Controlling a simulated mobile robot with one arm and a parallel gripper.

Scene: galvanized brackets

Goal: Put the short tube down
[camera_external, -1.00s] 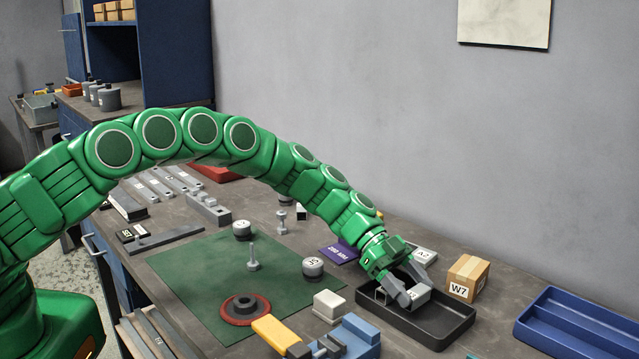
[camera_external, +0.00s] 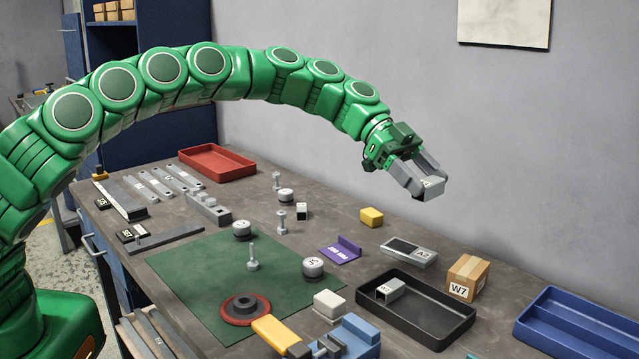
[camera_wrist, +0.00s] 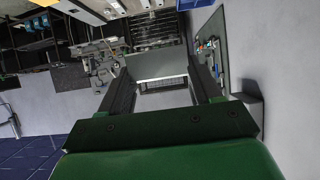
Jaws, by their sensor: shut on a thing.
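Another small grey square tube (camera_external: 390,291) lies in the left part of the black tray.
A cardboard box W7 (camera_external: 467,279) and a grey block A2 (camera_external: 409,252) stand behind the tray. A blue tray (camera_external: 580,325) is at right. A yellow block (camera_external: 371,217) and purple bracket (camera_external: 342,250) are farther back. A green mat (camera_external: 200,275) holds several parts.

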